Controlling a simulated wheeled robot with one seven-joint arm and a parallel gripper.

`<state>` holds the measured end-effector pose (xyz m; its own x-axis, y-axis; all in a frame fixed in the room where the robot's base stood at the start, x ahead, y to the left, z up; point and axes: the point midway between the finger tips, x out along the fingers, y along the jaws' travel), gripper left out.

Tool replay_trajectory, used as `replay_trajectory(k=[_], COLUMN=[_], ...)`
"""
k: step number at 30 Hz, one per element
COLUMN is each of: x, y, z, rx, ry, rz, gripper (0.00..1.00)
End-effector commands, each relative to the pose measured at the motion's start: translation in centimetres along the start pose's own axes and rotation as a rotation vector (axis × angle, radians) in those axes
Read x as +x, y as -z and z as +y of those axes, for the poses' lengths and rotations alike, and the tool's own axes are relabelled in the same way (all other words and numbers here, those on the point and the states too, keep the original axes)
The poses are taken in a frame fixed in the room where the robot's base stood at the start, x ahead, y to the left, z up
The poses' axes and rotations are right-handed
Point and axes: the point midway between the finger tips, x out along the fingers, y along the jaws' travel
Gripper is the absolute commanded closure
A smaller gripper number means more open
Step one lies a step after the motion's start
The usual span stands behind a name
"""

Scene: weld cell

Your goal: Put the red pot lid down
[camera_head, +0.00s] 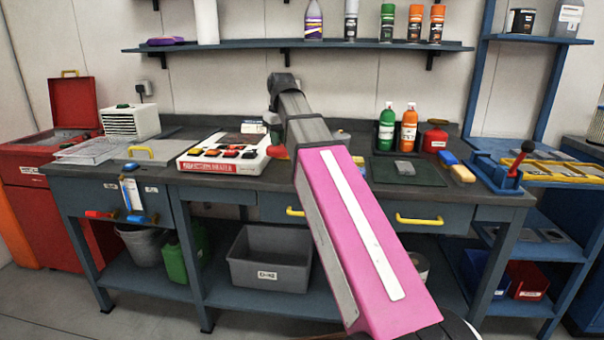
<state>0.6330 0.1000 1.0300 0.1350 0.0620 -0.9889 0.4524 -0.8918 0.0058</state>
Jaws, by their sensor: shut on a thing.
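A red piece that looks like the pot lid (278,152) shows just left of my arm, at the right end of the white control box on the workbench. My gripper (273,134) is above it, pointing down and mostly hidden behind my own arm. It is shut on the red lid, of which only the left part shows. I cannot tell whether the lid touches the bench. A small red pot (435,139) with a white label stands at the back right of the workbench (480,190).
The white control box (225,155) with coloured buttons is close left of the lid. Green (387,127) and orange (409,128) bottles stand behind a dark green mat (425,175) holding a small grey block. A shelf (330,45) hangs above. My arm hides the middle of the bench.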

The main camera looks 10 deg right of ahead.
Motion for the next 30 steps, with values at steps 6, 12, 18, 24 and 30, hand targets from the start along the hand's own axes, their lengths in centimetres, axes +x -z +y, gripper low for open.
replay_trajectory(k=[6,12,18,24,30], x=[1.9,4.4,6.3,7.1,8.9], y=[-0.2,-0.4,-0.5,-0.6,-1.0], z=[3.1,7.1,10.3,11.4,11.3], rx=[0.006,0.006,0.004,0.002,0.002], ry=[-0.001,0.000,0.000,-0.001,0.001], rz=[-0.002,-0.002,-0.002,0.000,-0.002], gripper=[1.00,1.00,1.00,1.00,1.00])
